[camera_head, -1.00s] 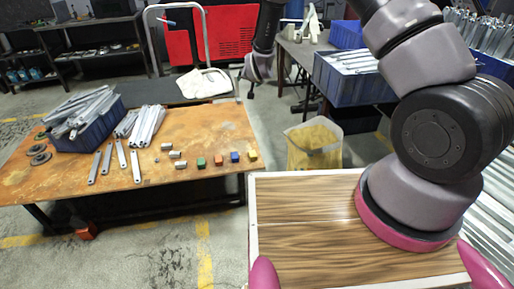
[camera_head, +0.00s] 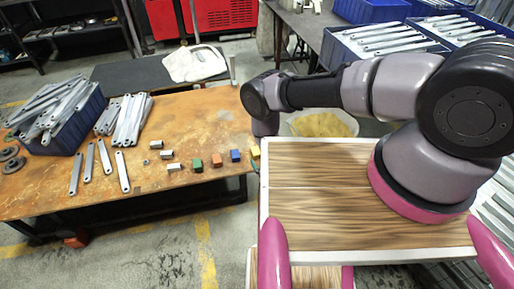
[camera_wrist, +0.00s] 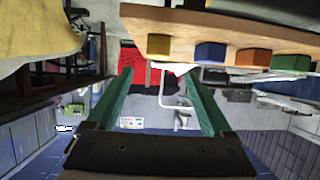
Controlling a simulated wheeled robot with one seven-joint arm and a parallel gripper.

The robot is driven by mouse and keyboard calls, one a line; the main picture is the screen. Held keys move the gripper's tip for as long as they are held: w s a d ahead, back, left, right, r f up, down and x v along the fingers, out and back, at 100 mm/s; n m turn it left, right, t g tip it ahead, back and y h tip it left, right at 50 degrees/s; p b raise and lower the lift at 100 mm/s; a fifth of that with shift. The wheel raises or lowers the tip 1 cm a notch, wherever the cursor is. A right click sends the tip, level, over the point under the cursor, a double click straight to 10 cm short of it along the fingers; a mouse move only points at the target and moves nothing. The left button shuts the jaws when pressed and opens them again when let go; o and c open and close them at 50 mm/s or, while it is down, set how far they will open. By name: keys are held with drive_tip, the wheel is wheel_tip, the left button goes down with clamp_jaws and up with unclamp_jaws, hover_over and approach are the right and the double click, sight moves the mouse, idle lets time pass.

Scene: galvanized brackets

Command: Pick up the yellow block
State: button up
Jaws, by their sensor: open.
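The yellow block (camera_head: 255,152) stands at the right edge of the rusty orange table, right of a blue block (camera_head: 235,155). My wrist hangs just above and beside it in the head view, where my fingers cannot be made out. In the wrist view, which looks upside down, the yellow block (camera_wrist: 158,44) is at the table edge, leftmost of the row. My gripper (camera_wrist: 158,76) shows there with two green fingers spread apart and nothing between them. The yellow block lies beyond the fingertips, apart from them.
An orange block (camera_head: 217,160) and a green block (camera_head: 197,165) continue the row to the left, followed by small metal pieces. Metal brackets and a blue bin (camera_head: 68,130) fill the table's left. A yellow-filled container (camera_head: 322,124) stands right of the table.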

sight(256, 151)
drive_tip(key=x, duration=0.5)
drive_tip(key=shift+w+d+f, duration=0.1)
drive_tip(key=shift+r+x, duration=0.15)
drive_tip(key=shift+x, duration=1.25)
drive_tip(key=shift+r+x, duration=0.15)
drive_tip(key=shift+x, duration=1.2)
drive_tip(key=shift+w+d, duration=0.1)
drive_tip(key=shift+c, duration=0.3)
clamp_jaws()
